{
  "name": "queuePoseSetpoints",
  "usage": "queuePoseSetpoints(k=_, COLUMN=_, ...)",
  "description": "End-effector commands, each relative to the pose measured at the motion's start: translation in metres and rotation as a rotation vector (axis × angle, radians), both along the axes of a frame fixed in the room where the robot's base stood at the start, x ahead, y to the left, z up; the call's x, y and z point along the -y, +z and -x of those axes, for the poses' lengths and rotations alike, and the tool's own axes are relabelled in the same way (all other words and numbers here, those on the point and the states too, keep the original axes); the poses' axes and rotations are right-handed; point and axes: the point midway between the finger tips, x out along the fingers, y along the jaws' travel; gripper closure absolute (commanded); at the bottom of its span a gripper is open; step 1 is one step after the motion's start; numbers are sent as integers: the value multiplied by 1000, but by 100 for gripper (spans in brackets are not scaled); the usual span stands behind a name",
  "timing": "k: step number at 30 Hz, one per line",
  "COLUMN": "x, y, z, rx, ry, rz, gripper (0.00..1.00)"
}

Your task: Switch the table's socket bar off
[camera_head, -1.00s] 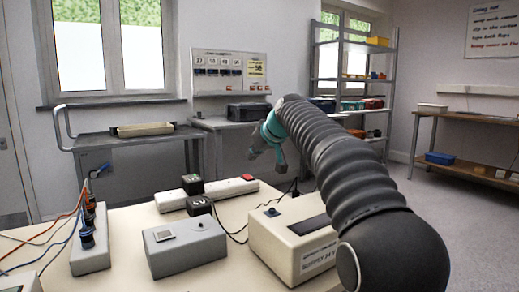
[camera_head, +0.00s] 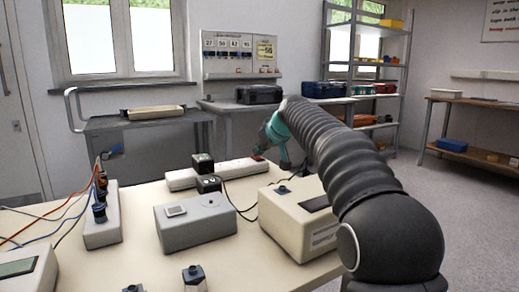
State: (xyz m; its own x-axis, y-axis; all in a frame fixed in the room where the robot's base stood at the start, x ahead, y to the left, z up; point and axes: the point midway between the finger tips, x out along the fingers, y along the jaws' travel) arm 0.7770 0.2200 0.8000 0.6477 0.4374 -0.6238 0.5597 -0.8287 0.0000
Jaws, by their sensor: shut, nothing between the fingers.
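The socket bar (camera_head: 234,169) is a long white strip lying along the far side of the cream table. Two black plug-in adapters sit at its left part, and a red switch (camera_head: 257,157) shows at its right end. Whether the switch is on or off is too small to tell. My gripper (camera_head: 283,163), below a teal wrist ring, is shut and empty, close to the right of the bar's switch end. My own arm partly hides it, and I cannot tell whether it touches the bar.
On the table stand a grey box (camera_head: 195,222), a cream power supply (camera_head: 300,215) and a white terminal block (camera_head: 101,218) with coloured wires. A black cable runs beside the bar. A grey trolley (camera_head: 140,128) and a workbench (camera_head: 222,108) stand behind.

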Motion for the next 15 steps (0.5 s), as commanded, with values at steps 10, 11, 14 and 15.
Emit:
queuePoseSetpoints(k=10, x=-1, y=-6, z=-2, rx=-46, ry=0, rz=30, gripper=100)
queuePoseSetpoints(k=11, x=-1, y=-6, z=-2, rx=-46, ry=0, rz=30, gripper=100)
queuePoseSetpoints(k=14, x=-1, y=-6, z=-2, rx=-48, ry=1, rz=30, gripper=100)
queuePoseSetpoints(k=15, x=-2, y=-5, z=-3, rx=-48, ry=1, rz=30, gripper=100)
